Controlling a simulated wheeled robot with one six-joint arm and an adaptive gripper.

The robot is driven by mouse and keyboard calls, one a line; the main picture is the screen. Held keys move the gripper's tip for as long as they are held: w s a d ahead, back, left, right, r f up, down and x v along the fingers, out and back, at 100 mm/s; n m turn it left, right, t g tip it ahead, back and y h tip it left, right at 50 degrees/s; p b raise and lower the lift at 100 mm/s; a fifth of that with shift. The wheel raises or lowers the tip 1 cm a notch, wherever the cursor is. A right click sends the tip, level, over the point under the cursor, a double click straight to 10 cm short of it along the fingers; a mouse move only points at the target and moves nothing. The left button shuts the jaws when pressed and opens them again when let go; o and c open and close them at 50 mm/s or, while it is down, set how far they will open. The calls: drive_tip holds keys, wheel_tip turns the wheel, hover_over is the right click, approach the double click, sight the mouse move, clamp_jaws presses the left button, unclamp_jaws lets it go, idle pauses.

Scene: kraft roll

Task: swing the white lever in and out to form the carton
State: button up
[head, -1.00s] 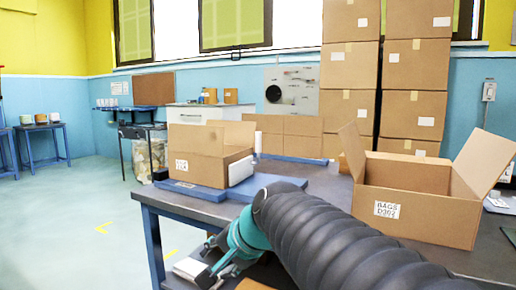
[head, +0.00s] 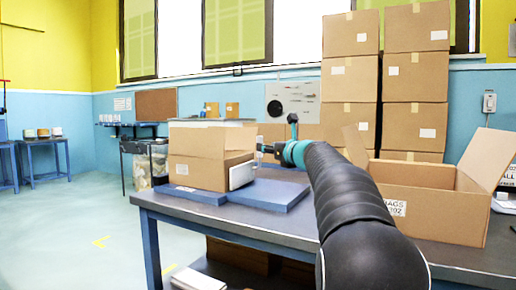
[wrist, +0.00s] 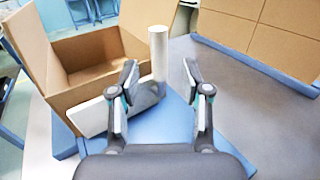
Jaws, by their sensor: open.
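An open carton (head: 198,172) with raised flaps sits on a blue board (head: 275,196) on the table; it also shows at left in the wrist view (wrist: 92,52). The white lever has an upright round post (wrist: 158,50) and a flat white plate (wrist: 98,116) along the carton's near side. The plate shows in the head view (head: 241,175) at the carton's right. My gripper (wrist: 160,72) is open and empty, its fingers either side of the post in the picture. I cannot tell whether the post is within their reach. In the head view my gripper (head: 272,149) is right of the carton.
A larger open carton (head: 440,209) stands on the table at right, near my arm. Tall stacks of closed boxes (head: 416,80) rise behind. Flat brown panels (wrist: 268,28) stand on a blue base beyond the gripper. Bare grey tabletop (wrist: 245,85) lies to its right.

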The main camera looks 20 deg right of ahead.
sight(259, 160)
drive_tip(key=shift+w+a+p, duration=0.2)
drive_tip(key=shift+w, duration=1.35)
drive_tip(key=shift+w+a+p, duration=0.2)
drive_tip(key=shift+w, duration=1.3)
clamp_jaws()
